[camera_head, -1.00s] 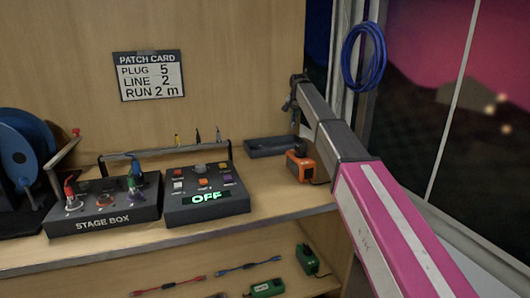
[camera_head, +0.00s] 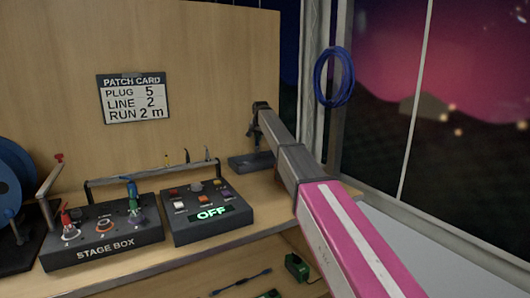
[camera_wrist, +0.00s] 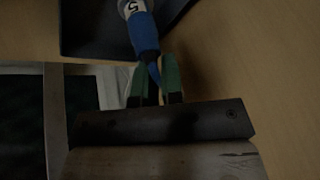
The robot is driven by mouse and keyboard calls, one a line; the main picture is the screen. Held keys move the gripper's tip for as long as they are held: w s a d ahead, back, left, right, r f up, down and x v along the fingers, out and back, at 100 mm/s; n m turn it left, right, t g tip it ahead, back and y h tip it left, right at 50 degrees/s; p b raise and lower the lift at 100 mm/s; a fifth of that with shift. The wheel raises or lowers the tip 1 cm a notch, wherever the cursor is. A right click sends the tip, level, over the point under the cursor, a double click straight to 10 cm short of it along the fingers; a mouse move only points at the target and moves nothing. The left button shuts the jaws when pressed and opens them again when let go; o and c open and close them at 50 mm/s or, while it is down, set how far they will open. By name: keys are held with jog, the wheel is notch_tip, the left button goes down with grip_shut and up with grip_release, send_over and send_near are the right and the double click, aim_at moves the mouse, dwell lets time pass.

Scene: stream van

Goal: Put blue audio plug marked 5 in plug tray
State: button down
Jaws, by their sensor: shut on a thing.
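In the wrist view, the blue audio plug (camera_wrist: 145,34) has a white band marked 5. My gripper (camera_wrist: 155,78) has green fingertips and is shut on its blue tail end. The plug reaches past the fingertips over a dark tray (camera_wrist: 85,35), probably the plug tray; whether they touch is unclear. In the head view, the dark tray (camera_head: 243,163) lies at the back right of the shelf, partly behind my arm. The end of my arm is above it near the back panel, and the fingers and plug are not clear there.
The stage box (camera_head: 105,240) with several coloured plugs and a control box reading OFF (camera_head: 212,214) stand left of my arm. A patch card (camera_head: 135,98) is on the back panel. A blue cable coil (camera_head: 350,76) hangs at right. A green box (camera_head: 297,267) sits lower down.

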jog(key=shift+w+d+f, duration=0.6)
jog(key=shift+d+f, duration=0.1)
jog(key=shift+f, duration=0.5)
jog(key=shift+w+d+f, duration=0.65)
jog(key=shift+f, duration=0.6)
jog(key=shift+w+d+f, duration=0.6)
jog(key=shift+d+f, duration=0.1)
jog(key=shift+f, duration=0.5)
jog(key=shift+f, duration=0.15)
jog(key=c, duration=1.2)
grip_release()
jog(key=shift+c, duration=0.2)
jog(key=v, duration=1.2)
